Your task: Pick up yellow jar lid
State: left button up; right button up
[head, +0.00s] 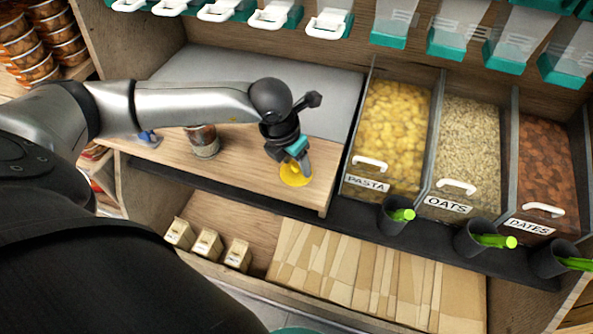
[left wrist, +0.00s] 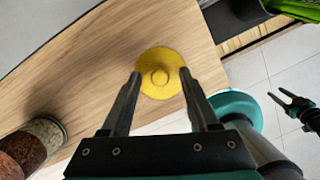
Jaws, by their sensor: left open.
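The yellow jar lid (head: 295,173) lies flat on the wooden counter near its right front corner. In the left wrist view the round yellow lid (left wrist: 161,73) has a raised knob in its middle. My left gripper (head: 302,165) is above the lid, pointing down, and hides part of it in the head view. In the left wrist view my left gripper (left wrist: 160,82) is open, with one finger on each side of the lid's near part and nothing held. I cannot tell how high the fingertips are above the lid.
A glass jar (head: 203,141) stands on the counter left of the lid. Bins of pasta (head: 392,135), oats (head: 466,150) and dates (head: 545,165) stand to the right. Dark cups (head: 394,217) with green handles hang in front of them. Paper bags (head: 370,275) fill the lower shelf.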

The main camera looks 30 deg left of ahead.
pick_arm(q)
jog(key=shift+c, duration=0.2)
grip_shut()
dwell(0.3)
